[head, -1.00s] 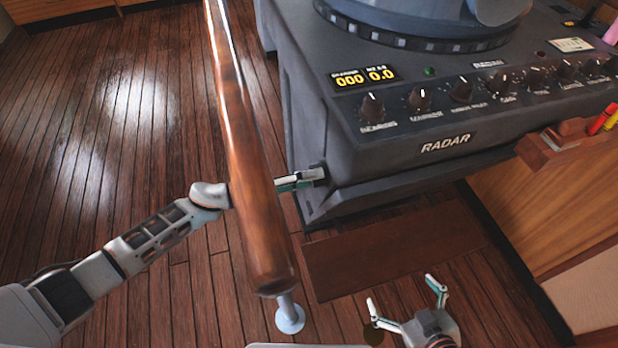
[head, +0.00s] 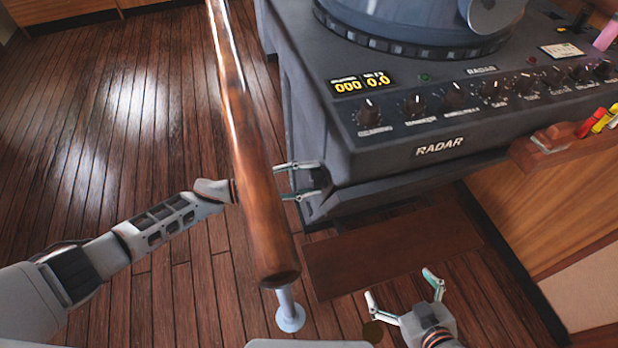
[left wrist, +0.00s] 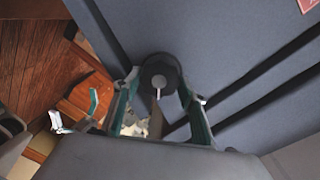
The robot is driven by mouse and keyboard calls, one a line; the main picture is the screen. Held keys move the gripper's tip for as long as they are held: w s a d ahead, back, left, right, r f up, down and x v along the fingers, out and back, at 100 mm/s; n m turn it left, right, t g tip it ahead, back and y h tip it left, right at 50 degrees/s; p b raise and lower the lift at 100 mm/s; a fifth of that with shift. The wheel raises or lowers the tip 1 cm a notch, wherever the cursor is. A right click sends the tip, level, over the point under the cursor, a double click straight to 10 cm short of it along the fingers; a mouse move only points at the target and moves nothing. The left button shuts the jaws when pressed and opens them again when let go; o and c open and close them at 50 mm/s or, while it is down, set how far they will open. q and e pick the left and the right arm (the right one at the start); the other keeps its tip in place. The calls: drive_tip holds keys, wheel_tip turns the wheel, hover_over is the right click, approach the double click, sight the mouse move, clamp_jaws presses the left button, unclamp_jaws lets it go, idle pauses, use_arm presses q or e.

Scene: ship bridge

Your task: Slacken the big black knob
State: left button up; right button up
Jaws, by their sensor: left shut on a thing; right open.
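The big black knob (left wrist: 161,74) sits on the side face of the grey radar console (left wrist: 235,40). It is round, with a pale pointer mark toward the bottom of the left wrist view. In the head view the knob (head: 320,180) is a small dark shape at the console's lower left corner. My left gripper (head: 312,181) reaches it from behind the wooden rail, one finger above the other. In the left wrist view its fingers (left wrist: 158,88) lie on either side of the knob, shut on it. My right gripper (head: 404,287) is open and empty, low in front of the console.
A thick wooden handrail (head: 245,150) on a metal post (head: 289,312) crosses in front of my left forearm. The radar console top (head: 430,100) has a row of small knobs. A wooden ledge with markers (head: 570,140) is at the right. Open plank floor (head: 110,130) lies left.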

use_arm(q)
drive_tip(key=n, duration=0.4)
drive_tip(key=shift+w+r+n, duration=0.1)
drive_tip(key=shift+w+n, duration=0.05)
drive_tip(key=shift+n, duration=0.15)
idle(0.5)
drive_tip(key=o, duration=1.1)
drive_tip(key=v, duration=1.2)
drive_tip(key=shift+w+a, duration=0.1)
